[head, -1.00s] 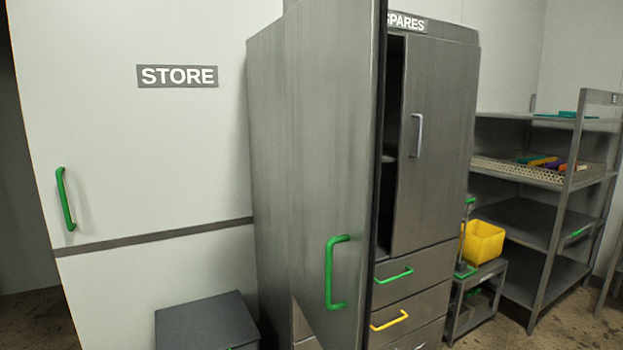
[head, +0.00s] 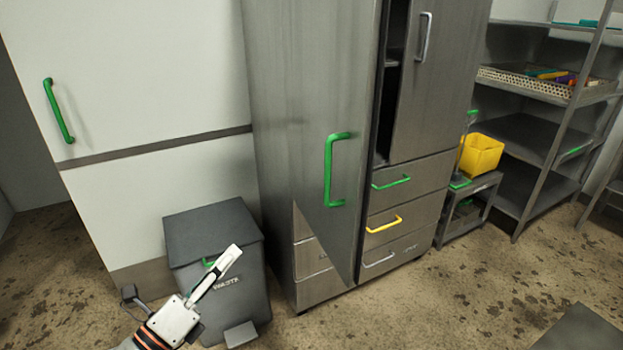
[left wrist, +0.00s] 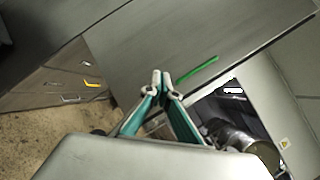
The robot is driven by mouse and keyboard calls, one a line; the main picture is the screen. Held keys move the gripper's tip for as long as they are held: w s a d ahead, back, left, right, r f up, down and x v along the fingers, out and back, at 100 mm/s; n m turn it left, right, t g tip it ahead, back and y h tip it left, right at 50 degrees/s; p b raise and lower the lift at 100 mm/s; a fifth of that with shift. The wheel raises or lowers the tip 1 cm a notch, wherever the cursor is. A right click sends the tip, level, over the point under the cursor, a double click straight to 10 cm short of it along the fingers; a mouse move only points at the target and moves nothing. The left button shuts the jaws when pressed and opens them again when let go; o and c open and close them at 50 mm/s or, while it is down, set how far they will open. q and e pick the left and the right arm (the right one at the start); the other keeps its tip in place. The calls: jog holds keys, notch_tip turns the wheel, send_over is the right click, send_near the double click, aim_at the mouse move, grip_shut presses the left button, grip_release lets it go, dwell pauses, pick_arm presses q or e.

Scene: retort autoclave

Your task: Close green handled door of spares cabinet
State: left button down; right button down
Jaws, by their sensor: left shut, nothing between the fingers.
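The spares cabinet is grey steel. Its left door (head: 310,120), with a green vertical handle (head: 336,170), stands swung open toward me. A dark gap shows between it and the shut right door (head: 430,80), which has a grey handle. My left gripper (head: 232,255) is low in the head view, left of and below the green handle, apart from it, in front of the waste bin. In the left wrist view its fingers (left wrist: 161,75) are shut together with nothing between them, and a green handle (left wrist: 198,72) shows just beyond on a grey panel. My right gripper is not in view.
A grey waste bin (head: 205,232) stands left of the cabinet. Drawers with green, yellow and grey handles (head: 384,224) lie below the doors. A small stand with a yellow bin (head: 480,155) and a shelf rack (head: 535,130) are at the right. The floor in front is clear.

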pick_arm(q)
jog(key=d+r+m+g+h, duration=0.35)
jog(key=r+m, duration=0.45)
jog(key=m, duration=0.5)
jog(key=m+g, duration=0.4)
jog(key=m, duration=1.5)
send_near(326, 176)
jog(key=p+x, duration=0.2)
jog(key=x, duration=0.3)
jog(key=shift+r, duration=0.1)
jog(key=shift+x, duration=0.95)
jog(key=shift+w, duration=0.1)
